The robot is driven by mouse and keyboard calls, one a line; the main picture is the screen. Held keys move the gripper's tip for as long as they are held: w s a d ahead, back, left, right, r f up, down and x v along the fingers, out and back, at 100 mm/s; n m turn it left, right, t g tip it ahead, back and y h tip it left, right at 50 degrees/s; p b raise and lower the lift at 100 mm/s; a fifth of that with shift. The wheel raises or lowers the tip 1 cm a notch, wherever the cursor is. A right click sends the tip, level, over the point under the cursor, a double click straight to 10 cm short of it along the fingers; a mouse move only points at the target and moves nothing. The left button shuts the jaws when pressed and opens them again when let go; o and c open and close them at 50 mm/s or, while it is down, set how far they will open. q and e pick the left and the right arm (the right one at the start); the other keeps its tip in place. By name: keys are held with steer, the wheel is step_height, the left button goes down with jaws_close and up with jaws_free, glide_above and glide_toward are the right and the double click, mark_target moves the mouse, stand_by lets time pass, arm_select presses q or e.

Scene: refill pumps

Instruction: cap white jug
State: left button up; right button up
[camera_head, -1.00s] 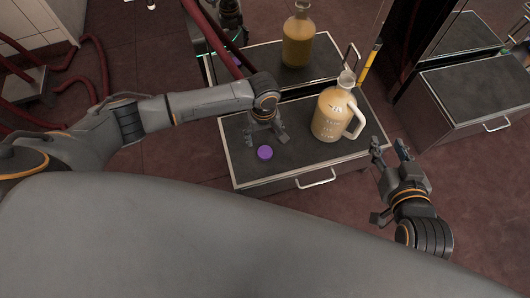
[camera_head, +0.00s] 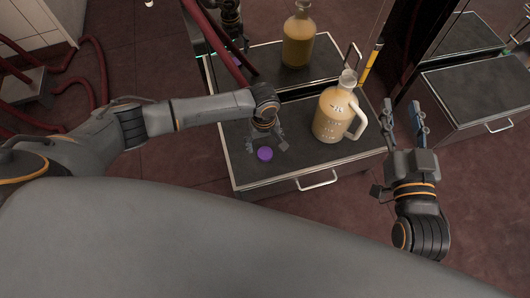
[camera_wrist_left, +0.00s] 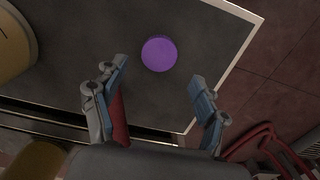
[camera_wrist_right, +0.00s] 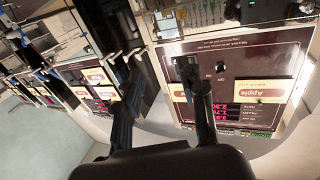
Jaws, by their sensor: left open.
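The white jug (camera_head: 335,112), full of a tan liquid and with its handle to the right, stands upright on the near cabinet top; its neck has no cap on it. A purple cap (camera_head: 265,154) lies on the same top, left of the jug. My left gripper (camera_head: 268,142) is open just behind and above the cap. In the left wrist view the cap (camera_wrist_left: 159,54) shows beyond the open fingertips (camera_wrist_left: 160,72), not held. My right gripper (camera_head: 403,108) is open and empty, right of the jug, off the cabinet's edge.
The near cabinet (camera_head: 235,172) has a grey top with a pale rim. Another bottle of amber liquid (camera_head: 298,38) stands on the cabinet behind. A yellow-marked post (camera_head: 371,62) rises behind the jug. Another cabinet (camera_head: 480,90) is at right. Red hoses (camera_head: 90,90) lie at left.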

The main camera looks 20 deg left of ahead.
mark_target(265, 152)
arm_select(q)
step_height(265, 152, down, 2)
steer(key=shift+d+f+b, duration=0.1)
steer(key=shift+f+b, duration=0.05)
steer(key=shift+b, duration=0.6)
step_height(265, 152, down, 2)
steer(key=shift+f+b, duration=0.25)
steer(key=shift+b, duration=0.45)
arm_select(e)
steer(key=s+r+t+y, duration=0.2)
steer(key=s+r+t, duration=0.2)
steer(key=r+t, duration=0.3)
step_height(265, 152, up, 5)
steer(key=shift+s+a+f+t+y, duration=0.1)
steer(key=shift+s+a+t+y, duration=0.15)
steer(key=shift+t+y, duration=0.15)
arm_select(q)
steer(key=shift+c, duration=0.2)
steer(key=c, duration=0.8)
arm_select(e)
steer(key=shift+y, duration=0.3)
arm_select(q)
steer(key=shift+o, duration=0.2)
